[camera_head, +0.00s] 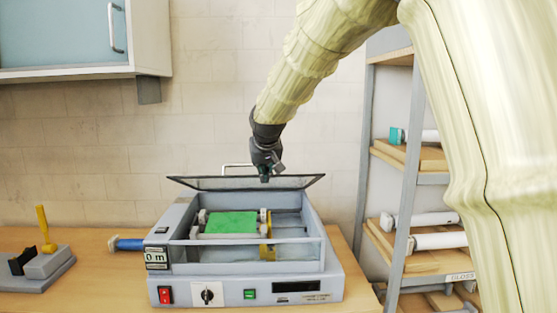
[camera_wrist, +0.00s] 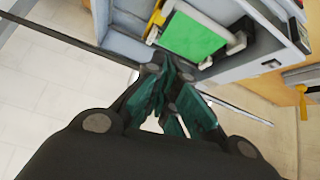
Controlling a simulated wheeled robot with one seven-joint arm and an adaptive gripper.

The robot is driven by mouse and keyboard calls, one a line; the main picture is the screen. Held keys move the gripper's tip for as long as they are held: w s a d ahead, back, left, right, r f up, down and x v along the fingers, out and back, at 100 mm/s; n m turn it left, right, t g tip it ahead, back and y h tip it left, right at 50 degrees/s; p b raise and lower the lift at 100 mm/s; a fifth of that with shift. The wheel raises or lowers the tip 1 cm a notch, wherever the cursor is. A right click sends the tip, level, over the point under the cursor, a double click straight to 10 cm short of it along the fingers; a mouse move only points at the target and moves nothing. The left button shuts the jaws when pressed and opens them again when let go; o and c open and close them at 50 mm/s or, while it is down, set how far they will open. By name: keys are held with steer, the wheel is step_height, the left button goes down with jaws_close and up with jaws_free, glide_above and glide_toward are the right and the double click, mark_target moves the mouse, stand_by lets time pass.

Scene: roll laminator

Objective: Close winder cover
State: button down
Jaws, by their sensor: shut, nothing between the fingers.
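The roll laminator (camera_head: 235,290) is a grey machine on a wooden table. Its winder cover (camera_head: 215,184) is a dark-framed flat lid, raised along the back of the housing and seen almost edge-on, with a light handle (camera_head: 236,166) behind it. Inside the open housing are a green sheet (camera_head: 231,222) and rollers. My gripper (camera_head: 265,176) is shut and empty, at the raised cover just right of the handle; whether it touches the cover I cannot tell. In the wrist view my gripper's teal fingers (camera_wrist: 172,100) are together, with the green sheet (camera_wrist: 193,37) beyond them.
A grey shelf rack (camera_head: 400,190) with rolls on wooden boards stands at the right. A wall cabinet (camera_head: 75,35) hangs at upper left. A grey device with a yellow lever (camera_head: 45,228) stands left of the laminator. A blue-handled roller end (camera_head: 128,244) sticks out at the laminator's left.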

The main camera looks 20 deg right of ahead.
steer(key=d+r+m+t+h+p, duration=0.15)
steer(key=d+r, duration=0.25)
steer(key=r, duration=0.7)
steer(key=shift+m, duration=0.35)
steer(key=p+x, duration=0.1)
steer(key=x, duration=0.2)
steer(key=p+x, duration=0.1)
steer(key=x, duration=0.2)
steer(key=p+x, duration=0.2)
steer(key=x, duration=0.1)
steer(key=shift+s+a+f, duration=0.1)
steer(key=shift+a+f, duration=0.05)
steer(key=shift+a, duration=0.15)
steer(key=shift+s+a+f+p, duration=0.1)
steer(key=shift+s+f+p, duration=0.25)
steer(key=shift+f, duration=0.25)
steer(key=shift+s+a+f+p, duration=0.1)
steer(key=shift+s+f+p, duration=0.2)
steer(key=shift+f, duration=0.35)
steer(key=shift+s+a+f+p, duration=0.1)
steer(key=shift+s+f+p, duration=0.1)
steer(key=shift+f+p, duration=0.3)
steer(key=shift+f, duration=0.2)
steer(key=shift+y, duration=0.25)
